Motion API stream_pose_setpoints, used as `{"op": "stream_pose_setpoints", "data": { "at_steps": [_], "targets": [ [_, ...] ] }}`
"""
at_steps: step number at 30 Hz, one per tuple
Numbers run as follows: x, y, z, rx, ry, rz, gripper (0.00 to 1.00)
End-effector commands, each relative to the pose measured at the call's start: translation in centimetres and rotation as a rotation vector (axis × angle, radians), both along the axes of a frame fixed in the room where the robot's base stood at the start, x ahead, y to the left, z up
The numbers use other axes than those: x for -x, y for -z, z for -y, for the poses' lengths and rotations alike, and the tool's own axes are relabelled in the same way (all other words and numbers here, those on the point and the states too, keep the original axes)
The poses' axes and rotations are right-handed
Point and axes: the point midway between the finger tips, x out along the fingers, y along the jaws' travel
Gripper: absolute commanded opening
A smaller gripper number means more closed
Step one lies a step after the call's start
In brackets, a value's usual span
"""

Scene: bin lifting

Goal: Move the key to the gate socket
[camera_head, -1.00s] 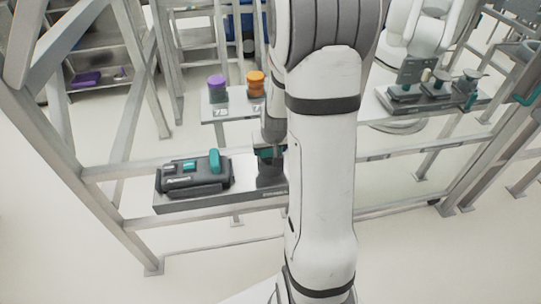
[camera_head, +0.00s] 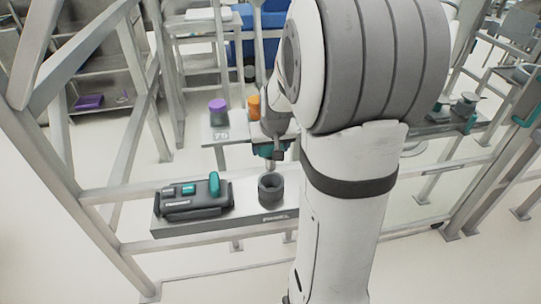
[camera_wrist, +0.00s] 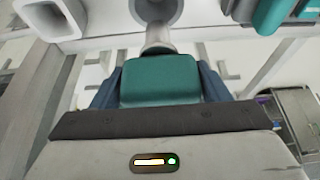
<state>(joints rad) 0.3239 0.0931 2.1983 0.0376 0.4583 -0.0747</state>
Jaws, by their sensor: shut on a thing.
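My gripper (camera_head: 267,152) is shut on the key, which has a teal block-shaped handle (camera_wrist: 160,80) and a pale metal shaft (camera_wrist: 157,38). In the head view the shaft (camera_head: 270,165) points down just above a dark grey round cup (camera_head: 271,190) on a grey shelf. In the wrist view the cup's round opening (camera_wrist: 157,9) shows at the top edge, beyond the shaft. I cannot tell whether the shaft tip is just inside or clear of the cup. No socket is clearly marked as the gate socket.
A dark device (camera_head: 192,198) with a teal lever stands left of the cup on the shelf (camera_head: 240,219). Behind, a small table (camera_head: 215,134) holds purple (camera_head: 218,110) and orange (camera_head: 253,106) cylinders. Metal frame bars surround the shelf. My arm hides much of the right side.

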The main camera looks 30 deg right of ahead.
Motion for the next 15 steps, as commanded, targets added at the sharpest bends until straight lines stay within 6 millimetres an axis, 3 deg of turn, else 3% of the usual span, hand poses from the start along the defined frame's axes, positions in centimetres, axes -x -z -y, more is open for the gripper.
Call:
{"op": "stream_pose_setpoints", "data": {
  "at_steps": [15],
  "targets": [
    [-0.04, -1.06, 0.01, 0.001, 0.0, 0.002, 0.4]
  ]
}}
